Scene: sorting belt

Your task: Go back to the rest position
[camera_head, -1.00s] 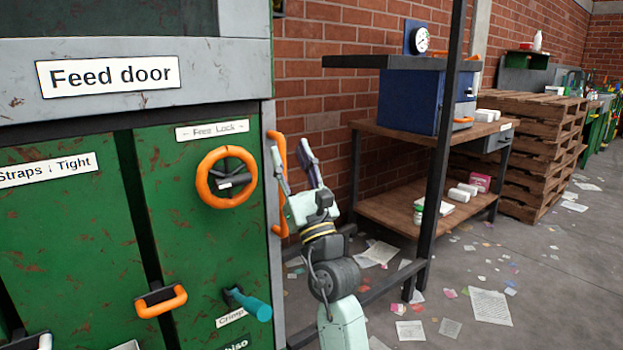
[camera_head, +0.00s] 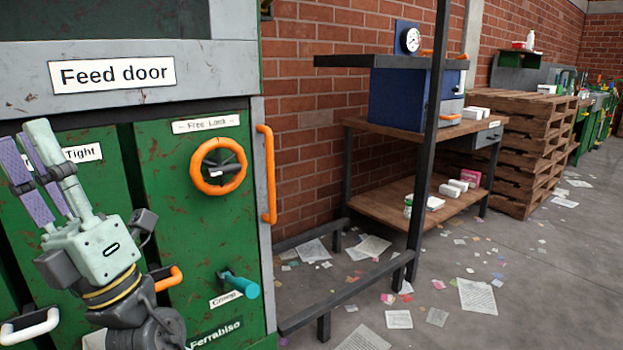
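My gripper (camera_head: 27,145) is at the left of the head view, in front of the green machine's left panel. Its fingers point up and slightly left, and their purple pads show with a gap between them. It is open and holds nothing.
The green machine (camera_head: 180,245) has an orange wheel (camera_head: 197,183), an orange vertical handle (camera_head: 267,175) and a teal crimp lever (camera_head: 240,284) sticking out. A workbench (camera_head: 385,205) and pallets (camera_head: 525,150) stand at the right. Papers litter the open floor.

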